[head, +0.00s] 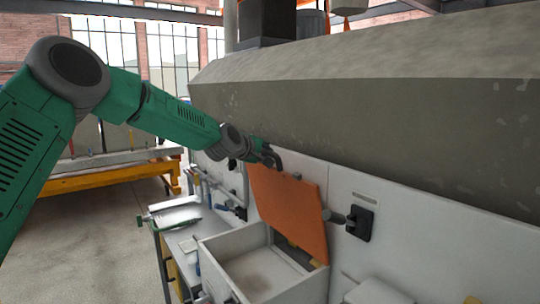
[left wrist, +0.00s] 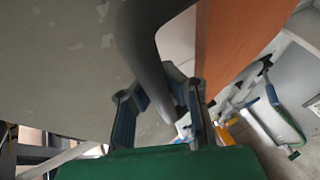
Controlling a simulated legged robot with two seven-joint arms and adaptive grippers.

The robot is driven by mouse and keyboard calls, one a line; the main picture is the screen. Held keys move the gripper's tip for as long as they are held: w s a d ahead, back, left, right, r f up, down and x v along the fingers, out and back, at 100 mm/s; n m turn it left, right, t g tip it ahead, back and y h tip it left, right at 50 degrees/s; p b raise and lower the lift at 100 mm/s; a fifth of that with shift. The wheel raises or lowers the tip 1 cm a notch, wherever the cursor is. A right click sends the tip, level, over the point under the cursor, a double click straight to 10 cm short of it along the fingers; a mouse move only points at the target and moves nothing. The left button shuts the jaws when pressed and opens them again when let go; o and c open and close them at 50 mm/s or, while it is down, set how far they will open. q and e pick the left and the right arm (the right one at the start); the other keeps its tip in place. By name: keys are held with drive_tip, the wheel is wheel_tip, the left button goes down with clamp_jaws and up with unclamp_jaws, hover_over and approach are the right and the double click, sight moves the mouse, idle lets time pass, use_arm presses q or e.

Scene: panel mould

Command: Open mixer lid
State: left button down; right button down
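The orange lid (head: 290,210) stands steeply raised at the back of an open white box (head: 262,268), whose shallow inside shows. My left gripper (head: 268,155) is at the lid's upper left edge, under the large grey body. In the left wrist view the gripper's blue-padded fingers (left wrist: 160,110) are on either side of a dark grey curved bar (left wrist: 148,40), which looks like a handle. Whether they grip it is not clear. The orange lid (left wrist: 235,50) is just right of the fingers. My right gripper is not in view.
A large grey sloped body (head: 370,120) overhangs the white panel wall. A black latch (head: 358,223) sits right of the lid. A small table (head: 185,225) with tools stands left of the box. An orange-framed bench (head: 110,170) is behind; floor at left is clear.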

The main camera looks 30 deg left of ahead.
use_arm(q)
drive_tip(key=c, duration=1.6)
unclamp_jaws()
drive_tip(key=shift+a+r, duration=0.25)
drive_tip(key=shift+r, duration=0.35)
drive_tip(key=shift+o, duration=0.6)
drive_tip(key=shift+s+f, duration=0.1)
drive_tip(key=shift+s, duration=0.2)
drive_tip(key=shift+f, duration=0.15)
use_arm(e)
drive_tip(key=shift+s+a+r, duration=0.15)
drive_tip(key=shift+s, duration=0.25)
use_arm(q)
drive_tip(key=v, duration=1.2)
drive_tip(key=shift+a, duration=0.1)
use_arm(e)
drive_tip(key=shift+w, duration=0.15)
use_arm(q)
drive_tip(key=shift+f, duration=0.1)
